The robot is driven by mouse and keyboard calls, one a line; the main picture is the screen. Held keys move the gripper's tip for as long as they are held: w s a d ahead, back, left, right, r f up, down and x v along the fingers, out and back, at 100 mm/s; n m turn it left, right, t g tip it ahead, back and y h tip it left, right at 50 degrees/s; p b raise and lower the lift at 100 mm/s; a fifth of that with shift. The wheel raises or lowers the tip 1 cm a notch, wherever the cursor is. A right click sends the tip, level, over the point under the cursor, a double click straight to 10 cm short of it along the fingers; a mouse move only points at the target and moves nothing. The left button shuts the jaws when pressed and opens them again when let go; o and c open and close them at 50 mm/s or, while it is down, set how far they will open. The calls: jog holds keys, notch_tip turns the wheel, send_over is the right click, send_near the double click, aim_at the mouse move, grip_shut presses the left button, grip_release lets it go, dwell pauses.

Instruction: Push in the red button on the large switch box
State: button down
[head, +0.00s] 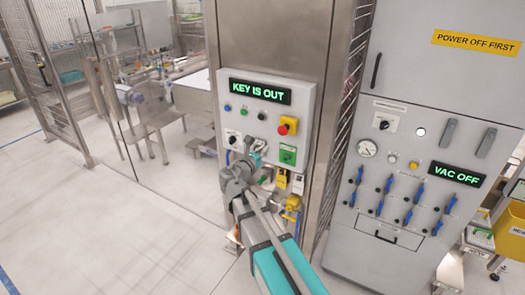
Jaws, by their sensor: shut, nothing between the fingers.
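The large switch box (308,92) is a light grey panel on a steel column, with a display reading "KEY IS OUT" (260,91). The red button (283,130) is a round knob on a yellow base at the box's right side, below the display. It is in plain view and nothing touches it. My gripper (262,158) is in front of the box's lower half, lower and to the left of the red button and apart from it. It is shut and empty. Its fingertips are small and hard to make out, and my arm hides part of the box's lower left.
Small blue, green, black and white controls (244,111) sit left of the red button. A green-and-white switch (288,154) and yellow locks (281,178) are below it. A grey vacuum cabinet (400,60) stands to the right. Open floor (100,220) lies to the left.

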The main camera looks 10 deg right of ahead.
aim_at(281, 131)
jog(key=x, duration=1.2)
jog(key=shift+x, duration=0.75)
jog(key=shift+d+r, duration=0.1)
jog(key=shift+r, duration=0.15)
jog(key=shift+w, duration=0.1)
jog(key=shift+v, duration=0.8)
jog(key=v, duration=1.3)
